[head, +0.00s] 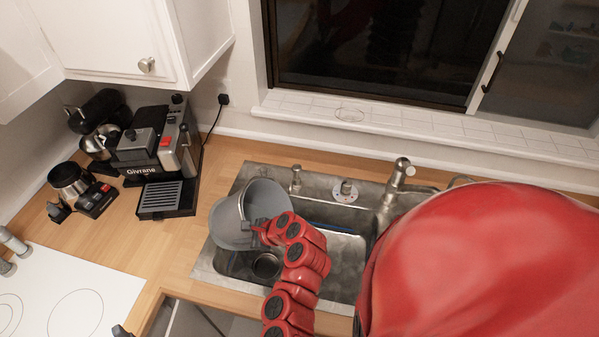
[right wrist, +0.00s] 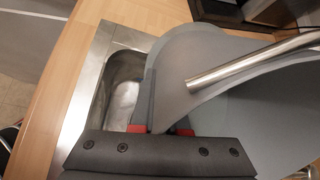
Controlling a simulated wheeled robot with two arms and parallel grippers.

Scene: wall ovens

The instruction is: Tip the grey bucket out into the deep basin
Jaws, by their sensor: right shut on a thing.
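The grey bucket (head: 227,226) is over the left part of the metal sink (head: 228,263). It looks tilted, with its mouth toward the right in the head view; its contents cannot be made out. My right gripper (head: 262,232) is shut on the bucket's wall near the rim. In the right wrist view, the bucket (right wrist: 210,75) fills much of the picture, with its metal handle crossing it, and the gripper (right wrist: 160,130) has the wall between its red-padded fingers. A basin with a round drain (head: 267,265) shows below the bucket. My left gripper is not in view.
A faucet (head: 398,172) and a soap dispenser (head: 296,178) stand behind the sink. A white cooktop (head: 75,290) is at front left. Bare counter lies between coffee machine and sink.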

